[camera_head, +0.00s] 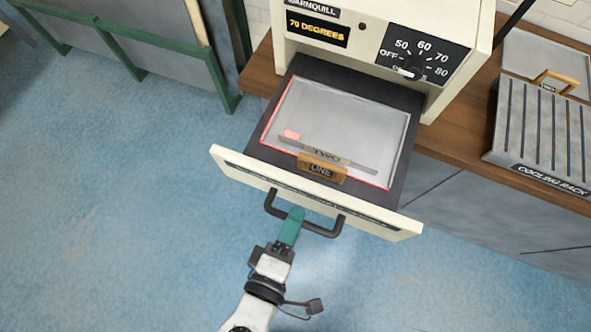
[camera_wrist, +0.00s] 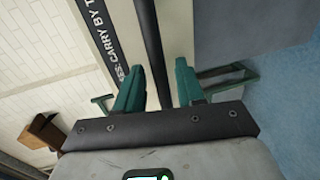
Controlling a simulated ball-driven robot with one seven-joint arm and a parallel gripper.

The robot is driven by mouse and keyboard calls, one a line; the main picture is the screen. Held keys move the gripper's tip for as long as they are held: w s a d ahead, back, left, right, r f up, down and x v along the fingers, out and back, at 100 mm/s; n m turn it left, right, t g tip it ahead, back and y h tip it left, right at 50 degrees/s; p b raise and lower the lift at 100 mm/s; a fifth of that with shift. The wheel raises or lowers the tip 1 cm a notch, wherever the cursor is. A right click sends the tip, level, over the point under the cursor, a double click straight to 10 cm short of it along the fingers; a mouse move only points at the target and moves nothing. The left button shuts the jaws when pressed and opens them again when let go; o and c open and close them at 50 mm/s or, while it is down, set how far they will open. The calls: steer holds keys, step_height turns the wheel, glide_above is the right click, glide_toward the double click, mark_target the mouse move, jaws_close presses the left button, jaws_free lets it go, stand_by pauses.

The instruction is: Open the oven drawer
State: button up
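The oven drawer (camera_head: 395,227) with a cream front is pulled out below the oven. In the wrist view the handle bar (camera_wrist: 151,40) runs between my gripper's fingers (camera_wrist: 160,68), which stand apart with a gap beside the bar.
The oven (camera_head: 360,25) has a "70 DEGREES" display and a dial. A cooling rack (camera_head: 545,135) sits on the wooden counter at right. A green-framed panel (camera_head: 120,40) stands at upper left. The blue floor (camera_head: 110,220) is clear.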

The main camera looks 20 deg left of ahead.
steer(key=b+v, duration=0.1)
steer(key=v, duration=0.8)
steer(key=shift+s, duration=0.25)
